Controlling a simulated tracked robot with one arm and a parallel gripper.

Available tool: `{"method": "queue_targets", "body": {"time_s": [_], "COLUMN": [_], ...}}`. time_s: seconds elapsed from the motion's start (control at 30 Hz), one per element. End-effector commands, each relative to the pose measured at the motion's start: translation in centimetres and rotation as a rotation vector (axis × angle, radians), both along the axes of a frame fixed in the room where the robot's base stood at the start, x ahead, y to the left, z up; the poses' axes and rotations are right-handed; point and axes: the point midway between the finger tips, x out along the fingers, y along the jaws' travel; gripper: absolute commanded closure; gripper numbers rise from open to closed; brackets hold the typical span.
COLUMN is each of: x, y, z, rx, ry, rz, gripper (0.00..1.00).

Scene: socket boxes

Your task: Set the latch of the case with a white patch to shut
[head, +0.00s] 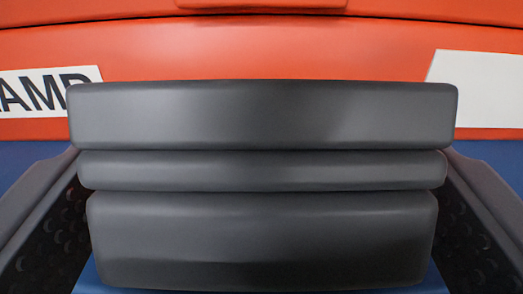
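The orange case (270,50) fills the upper part of the head view. A white patch (480,85) shows on its front at the right. A dark grey latch (262,115), a wide block in three stacked bands, stands large in the middle, in front of the case. Whether the latch is open or shut cannot be told from this close. My gripper (262,215) has its fingers wide apart, one at each side of the latch. Their dark, bumpy inner pads face it. Slim gaps show low down at both sides; contact farther in is hidden.
A white label (50,92) with black letters, "AMP" readable, is on the case at the left, cut by the picture edge. A blue surface (25,165) shows below the case at both sides. A seam and a raised orange part (262,4) run along the top.

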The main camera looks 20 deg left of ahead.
Motion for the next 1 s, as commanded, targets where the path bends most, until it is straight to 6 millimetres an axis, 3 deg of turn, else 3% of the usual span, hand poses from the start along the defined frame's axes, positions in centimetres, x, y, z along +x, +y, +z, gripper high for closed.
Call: {"method": "queue_targets", "body": {"time_s": [0.03,0.1,0.13,0.57,1.0], "x": [0.0,0.0,0.0,0.2,0.9], "y": [0.0,0.0,0.0,-0.2,-0.1], "z": [0.0,0.0,0.0,0.8,2.4], "rx": [0.0,0.0,0.0,-0.021,-0.115], "ry": [0.0,0.0,0.0,0.068,0.384], "rz": [0.0,0.0,0.0,-0.004,-0.005], "gripper": [0.37,0.56,0.59,0.59,0.59]}}
